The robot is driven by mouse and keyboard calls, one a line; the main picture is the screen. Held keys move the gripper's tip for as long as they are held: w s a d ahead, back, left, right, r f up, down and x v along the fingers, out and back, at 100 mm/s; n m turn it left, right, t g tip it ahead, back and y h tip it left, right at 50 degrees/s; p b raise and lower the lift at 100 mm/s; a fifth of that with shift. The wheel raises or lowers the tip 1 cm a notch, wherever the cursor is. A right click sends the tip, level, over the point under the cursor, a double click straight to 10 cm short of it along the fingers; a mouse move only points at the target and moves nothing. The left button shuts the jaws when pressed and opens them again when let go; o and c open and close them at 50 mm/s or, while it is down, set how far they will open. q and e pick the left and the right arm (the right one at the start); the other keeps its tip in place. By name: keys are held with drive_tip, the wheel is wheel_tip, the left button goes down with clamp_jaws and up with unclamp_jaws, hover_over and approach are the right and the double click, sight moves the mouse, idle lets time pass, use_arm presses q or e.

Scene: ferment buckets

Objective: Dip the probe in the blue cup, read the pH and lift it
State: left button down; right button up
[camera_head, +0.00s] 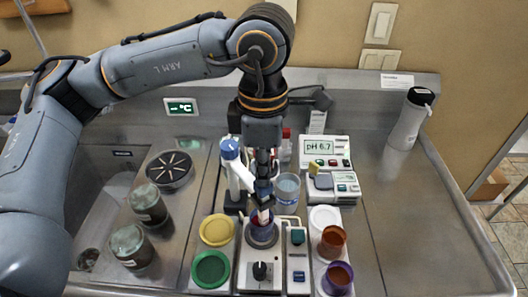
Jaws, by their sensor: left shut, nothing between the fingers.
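My left gripper (264,203) points down, shut and empty, right over a cup with a blue-purple rim (262,228) on the white stirrer (261,276). The fingers hide part of this cup. A white, blue-capped part (230,150), perhaps the probe or its holder, stands upright just left of the gripper; its lower end is partly hidden. The pH meter (319,147) behind on the right reads pH 6.7. My right gripper is not in view.
A clear beaker of bluish liquid (287,192) stands close to the gripper's right. Two reddish cups (332,241) stand at front right. Yellow (217,229) and green (210,268) lids lie at front left, beside dark jars (147,204).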

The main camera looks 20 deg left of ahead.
use_arm(q)
drive_tip(key=shift+f, duration=0.4)
drive_tip(key=shift+r, duration=0.1)
drive_tip(key=shift+r+p, duration=1.05)
drive_tip(key=shift+r, duration=1.45)
idle(5.0)
